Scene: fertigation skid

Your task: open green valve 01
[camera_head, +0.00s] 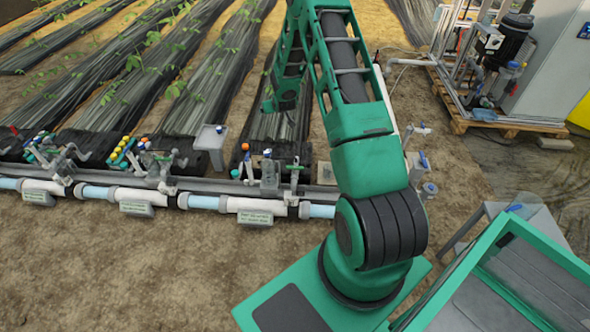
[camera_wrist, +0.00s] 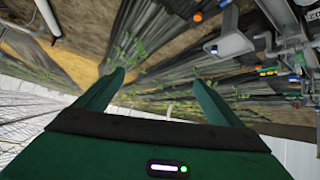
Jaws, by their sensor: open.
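My gripper (camera_wrist: 157,78) shows in the wrist view with two green fingers spread wide and nothing between them. Past the fingers are dark plastic-covered rows and soil, seen tilted. In the head view, valves with pale grey-green handles stand along the pipe line, one at the right (camera_head: 294,170) and one further left (camera_head: 168,158). I cannot tell which one is green valve 01, as the labels are too small to read.
A white and blue pipe (camera_head: 205,202) runs across the head view, with small label plates (camera_head: 255,218) in front. Blue, orange and yellow caps (camera_head: 125,150) stand on the fittings. A pump skid on a pallet (camera_head: 480,118) is at upper right. Bare soil lies in front.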

